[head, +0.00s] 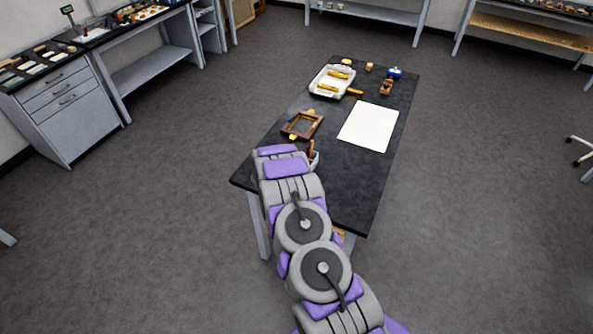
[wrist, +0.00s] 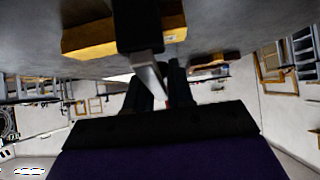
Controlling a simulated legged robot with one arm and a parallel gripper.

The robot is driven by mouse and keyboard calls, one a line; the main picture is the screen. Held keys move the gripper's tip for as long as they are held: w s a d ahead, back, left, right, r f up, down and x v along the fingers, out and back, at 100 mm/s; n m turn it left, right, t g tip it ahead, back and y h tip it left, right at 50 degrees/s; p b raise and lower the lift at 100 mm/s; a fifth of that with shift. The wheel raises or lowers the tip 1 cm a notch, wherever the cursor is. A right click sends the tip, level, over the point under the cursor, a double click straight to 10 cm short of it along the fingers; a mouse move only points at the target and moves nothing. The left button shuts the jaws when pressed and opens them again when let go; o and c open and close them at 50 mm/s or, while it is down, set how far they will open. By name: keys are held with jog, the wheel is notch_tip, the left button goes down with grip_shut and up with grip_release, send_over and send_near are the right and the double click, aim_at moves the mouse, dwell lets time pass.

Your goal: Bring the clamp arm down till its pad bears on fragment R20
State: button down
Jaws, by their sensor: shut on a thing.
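In the wrist view my gripper (wrist: 157,84) has its dark fingers closed around a grey metal bar (wrist: 149,72), which looks like part of the clamp arm. The bar runs up to a broad black piece (wrist: 138,22) that crosses in front of a gilt block (wrist: 90,39), perhaps fragment R20. Whether a pad touches the block is hidden. In the head view my arm covers most of the gripper at the table's left edge. A small brown upright piece (head: 311,148) shows just beyond it.
The dark table (head: 345,195) carries a wooden frame (head: 289,128), a white tray (head: 318,87) with gilt pieces, a white sheet (head: 368,126), a blue jar (head: 395,73) and small brown blocks (head: 386,87). The table's near right part is bare. Open floor surrounds it.

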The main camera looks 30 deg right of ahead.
jog(key=shift+g+y+p, duration=0.3)
jog(key=shift+y+p, duration=0.1)
jog(key=shift+p, duration=0.6)
jog(key=shift+w+f, duration=0.1)
jog(key=shift+f, duration=0.05)
jog(key=c, duration=1.2)
grip_release()
jog(key=shift+o, duration=0.2)
jog(key=v, duration=1.7)
jog(key=shift+a+b, duration=0.15)
jog(key=shift+b, duration=0.15)
